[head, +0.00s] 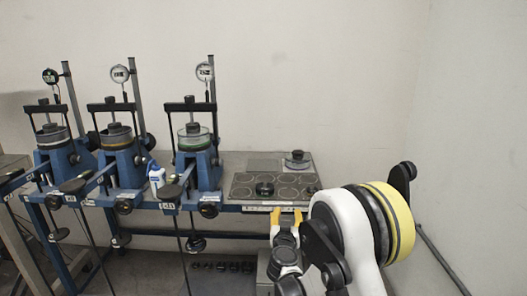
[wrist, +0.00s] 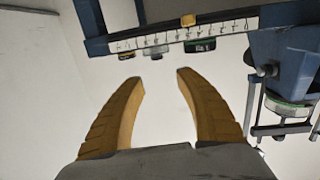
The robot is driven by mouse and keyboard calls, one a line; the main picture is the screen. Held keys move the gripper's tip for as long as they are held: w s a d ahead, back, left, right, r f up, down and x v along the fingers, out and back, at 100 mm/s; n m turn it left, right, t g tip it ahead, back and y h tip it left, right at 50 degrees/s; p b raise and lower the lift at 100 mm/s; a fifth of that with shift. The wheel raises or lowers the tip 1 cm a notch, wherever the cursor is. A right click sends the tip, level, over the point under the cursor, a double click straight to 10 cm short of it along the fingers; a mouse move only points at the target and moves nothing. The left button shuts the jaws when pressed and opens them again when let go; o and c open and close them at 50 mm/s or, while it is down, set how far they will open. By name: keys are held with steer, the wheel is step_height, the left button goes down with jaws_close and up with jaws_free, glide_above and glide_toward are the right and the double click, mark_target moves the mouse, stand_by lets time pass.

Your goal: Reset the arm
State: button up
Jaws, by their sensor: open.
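My gripper (head: 287,213) is in front of the right part of the bench in the head view, its yellow fingers pointing up toward the bench's front edge. In the wrist view my gripper (wrist: 160,78) is open, with nothing between the two curved fingers. My white arm with a yellow-and-black joint band fills the lower right of the head view. Three blue lever frames stand in a row: left (head: 60,158), middle (head: 122,160) and right (head: 206,163). Each has a dial gauge on a post above.
The bench (head: 233,160) carries a plate with round recesses (head: 243,187), a dark ring-shaped piece (head: 265,188) and another round piece (head: 297,160). A white-and-blue bottle (head: 156,177) stands between frames. A scale strip (wrist: 185,34) runs along the bench edge. Lever arms jut forward at left.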

steer(key=s+d+r+m+g+h, duration=0.1)
steer(key=s+d+r+g, duration=0.2)
steer(key=s+d+r, duration=0.45)
steer(key=s+d+r+g+h, duration=0.1)
steer(key=s+d+r+g, duration=0.3)
steer(key=s, duration=0.6)
steer(key=s+a+f+n+g+y, duration=0.1)
steer(key=s+f+n+g+y, duration=0.1)
steer(key=s, duration=2.3)
steer(key=shift+a+f+g+y, duration=0.15)
steer(key=shift+f+g+y, duration=0.25)
steer(key=shift+f+y, duration=0.55)
steer(key=shift+r+y, duration=0.25)
